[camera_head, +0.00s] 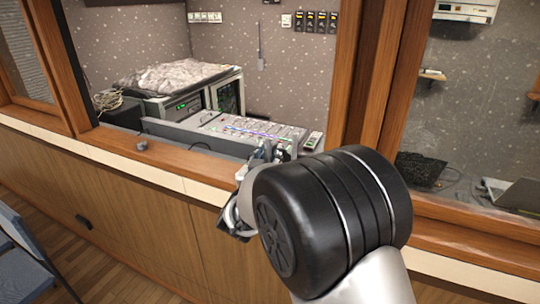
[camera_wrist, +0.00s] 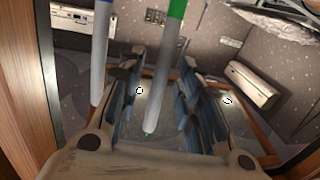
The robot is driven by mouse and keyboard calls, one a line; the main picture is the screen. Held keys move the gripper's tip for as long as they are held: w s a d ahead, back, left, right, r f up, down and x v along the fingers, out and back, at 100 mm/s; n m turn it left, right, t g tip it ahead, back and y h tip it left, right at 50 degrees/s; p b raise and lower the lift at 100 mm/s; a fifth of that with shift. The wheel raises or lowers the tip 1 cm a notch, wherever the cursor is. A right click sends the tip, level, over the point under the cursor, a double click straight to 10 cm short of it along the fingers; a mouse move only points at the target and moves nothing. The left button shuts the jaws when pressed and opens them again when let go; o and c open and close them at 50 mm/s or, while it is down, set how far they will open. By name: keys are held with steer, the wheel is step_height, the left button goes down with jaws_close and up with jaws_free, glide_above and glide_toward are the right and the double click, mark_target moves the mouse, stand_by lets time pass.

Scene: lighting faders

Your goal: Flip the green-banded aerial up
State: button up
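The green-banded aerial (camera_wrist: 163,85) is a pale grey rod with a green band at the top of the wrist view. A similar rod with a blue band (camera_wrist: 101,60) stands to its left. My gripper (camera_wrist: 160,75) is open, its two dark fingers on either side of the green-banded aerial, with a gap visible on both sides. I cannot tell how deep the rod lies between the fingers. In the head view my gripper (camera_head: 268,153) is at the right end of the desk, partly hidden by my wrist, and I cannot make out the aerials there.
A grey fader desk (camera_head: 222,131) stands behind the wooden window ledge (camera_head: 165,157). An equipment rack (camera_head: 190,103) with a rough grey cover is behind it at left. A wooden post (camera_head: 378,75) rises right of my gripper. A laptop (camera_head: 515,192) lies at far right.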

steer(key=shift+w+d, duration=0.1)
steer(key=shift+w, duration=0.3)
steer(key=shift+c, duration=0.2)
jaws_close()
stand_by(0.4)
